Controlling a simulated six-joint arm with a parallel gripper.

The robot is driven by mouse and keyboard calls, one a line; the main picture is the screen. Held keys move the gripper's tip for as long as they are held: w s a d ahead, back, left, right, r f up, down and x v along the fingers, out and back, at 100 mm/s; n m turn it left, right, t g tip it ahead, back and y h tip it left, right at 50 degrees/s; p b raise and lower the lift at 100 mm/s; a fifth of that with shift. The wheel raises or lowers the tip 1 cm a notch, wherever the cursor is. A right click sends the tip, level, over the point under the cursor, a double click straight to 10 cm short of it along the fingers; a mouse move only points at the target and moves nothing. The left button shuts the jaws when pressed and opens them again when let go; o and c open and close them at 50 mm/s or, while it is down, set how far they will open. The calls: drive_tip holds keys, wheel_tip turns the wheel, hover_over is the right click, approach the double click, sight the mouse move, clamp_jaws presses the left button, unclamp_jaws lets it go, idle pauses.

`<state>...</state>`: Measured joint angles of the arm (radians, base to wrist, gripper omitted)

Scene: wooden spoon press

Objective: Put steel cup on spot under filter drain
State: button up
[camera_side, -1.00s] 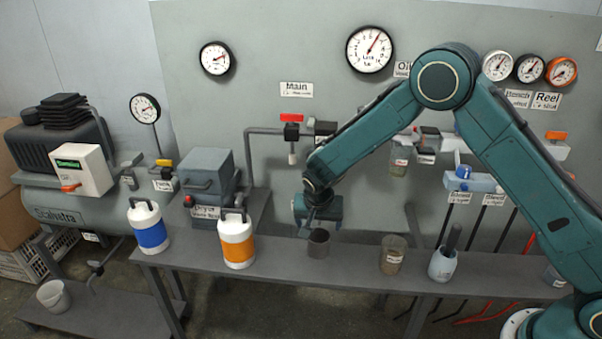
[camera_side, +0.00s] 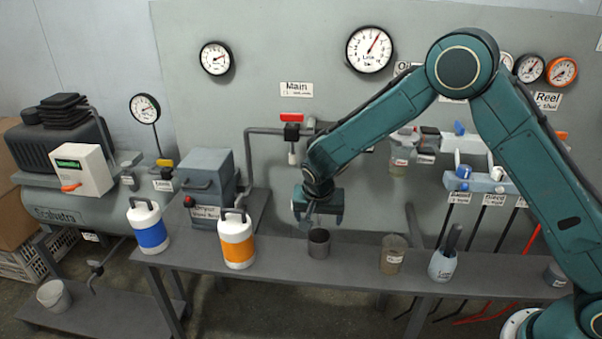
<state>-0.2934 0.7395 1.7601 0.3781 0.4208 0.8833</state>
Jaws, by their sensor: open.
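A dark grey cup (camera_side: 319,244), which looks like the steel cup, stands upright on the long grey bench. My gripper (camera_side: 312,222) is open and empty, pointing down just above and behind the cup's rim. The exact gap between the fingers and the cup is hard to tell. A filter with a clear bowl (camera_side: 399,165) hangs on the wall panel to the right of my gripper. I cannot make out a marked spot beneath it.
A grey dryer box (camera_side: 206,178) stands behind. Bench space is free between the two cups.

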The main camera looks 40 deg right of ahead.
drive_tip(key=s+d+r+n+t+y, duration=0.1)
drive_tip(key=s+d+r+n, duration=0.1)
drive_tip(key=s+r, duration=0.65)
drive_tip(key=s+d+r+n+y, duration=0.1)
drive_tip(key=s+d+r+n, duration=0.3)
drive_tip(key=r, duration=0.8)
drive_tip(key=s+r+n+t+y, duration=0.1)
drive_tip(key=s+r+n, duration=0.2)
drive_tip(key=s, duration=1.8)
drive_tip(key=shift+s+r, duration=0.2)
drive_tip(key=shift+r, duration=0.45)
drive_tip(key=shift+d, duration=0.1)
drive_tip(key=shift+c, duration=0.5)
